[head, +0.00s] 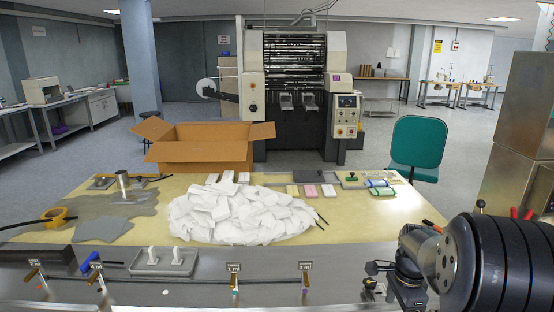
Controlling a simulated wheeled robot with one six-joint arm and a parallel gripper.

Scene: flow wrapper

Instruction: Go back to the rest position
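My arm shows at the lower right of the head view, with a large black ringed section close to the camera. A smaller grey and black end, which looks like my gripper (407,284), hangs beside it over the steel front strip. Its fingertips cannot be made out, so I cannot tell whether it is open or shut. No held object can be made out at it.
A pale table (370,228) holds a heap of white packets (240,215) and several small coloured packs. An open cardboard box (200,155) stands behind. A steel strip (200,291) with small levers runs along the front. A green chair (417,143) stands back right.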

